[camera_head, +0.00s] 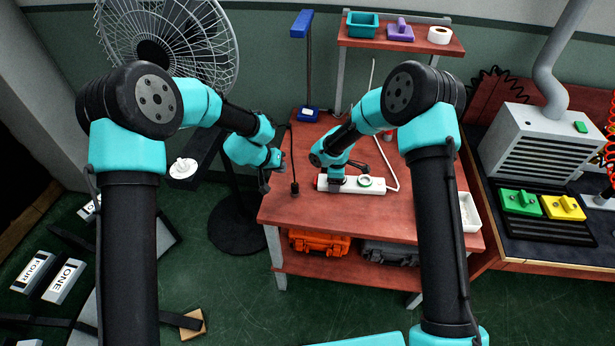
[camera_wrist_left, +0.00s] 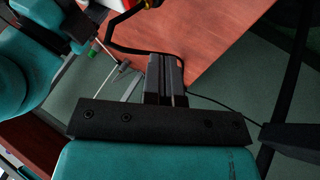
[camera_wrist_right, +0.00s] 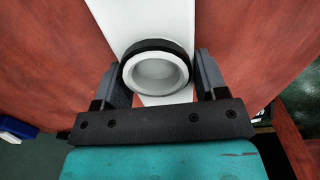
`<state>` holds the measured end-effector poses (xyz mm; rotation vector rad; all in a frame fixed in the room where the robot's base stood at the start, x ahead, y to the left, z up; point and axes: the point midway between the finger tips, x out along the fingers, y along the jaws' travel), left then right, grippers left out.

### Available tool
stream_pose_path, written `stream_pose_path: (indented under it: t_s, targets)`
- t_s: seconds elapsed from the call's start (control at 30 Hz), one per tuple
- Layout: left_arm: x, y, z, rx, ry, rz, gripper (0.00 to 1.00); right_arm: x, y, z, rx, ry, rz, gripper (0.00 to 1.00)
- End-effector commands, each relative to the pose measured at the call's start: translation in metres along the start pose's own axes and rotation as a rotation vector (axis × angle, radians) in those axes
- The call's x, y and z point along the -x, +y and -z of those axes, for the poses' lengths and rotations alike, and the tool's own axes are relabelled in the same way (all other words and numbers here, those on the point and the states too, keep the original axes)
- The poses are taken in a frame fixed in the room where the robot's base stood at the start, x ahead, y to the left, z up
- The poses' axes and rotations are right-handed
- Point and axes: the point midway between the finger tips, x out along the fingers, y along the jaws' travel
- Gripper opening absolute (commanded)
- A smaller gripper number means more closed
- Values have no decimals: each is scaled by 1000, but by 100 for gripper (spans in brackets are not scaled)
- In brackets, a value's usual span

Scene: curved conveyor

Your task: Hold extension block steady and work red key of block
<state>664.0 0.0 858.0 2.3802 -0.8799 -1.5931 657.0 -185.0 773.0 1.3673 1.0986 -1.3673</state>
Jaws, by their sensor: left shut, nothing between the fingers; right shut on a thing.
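The white extension block (camera_head: 376,186) lies flat on the red-brown table, with a round socket (camera_head: 365,181) on its top. My right gripper (camera_head: 337,188) is down over the block, left of that socket. In the right wrist view, its fingers (camera_wrist_right: 165,85) stand on either side of the white block (camera_wrist_right: 146,18), with a dark-rimmed white round socket (camera_wrist_right: 157,70) between them. My left gripper (camera_head: 266,184) is shut and empty beside the table's left edge, apart from the block. Its closed fingers show in the left wrist view (camera_wrist_left: 166,75). I cannot make out the red key clearly.
A black plug (camera_head: 294,188) on a cord lies between my left gripper and the block. A blue-based lamp (camera_head: 308,114) stands behind, a white tray (camera_head: 469,212) at the right table edge. The front of the table (camera_head: 330,215) is clear.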

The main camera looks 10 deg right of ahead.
Motion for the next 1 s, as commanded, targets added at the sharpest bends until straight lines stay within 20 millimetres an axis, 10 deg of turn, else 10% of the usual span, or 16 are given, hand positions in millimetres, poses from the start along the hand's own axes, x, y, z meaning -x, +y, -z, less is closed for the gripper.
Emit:
stream_pose_path:
  t_s: [0.43,1.0]
  targets:
    - [-15,-1,-1,2,-2,1,0,0,0,0,0,0,-1,28]
    - [-102,-1,-2,1,-3,1,0,0,0,0,0,0,-1,28]
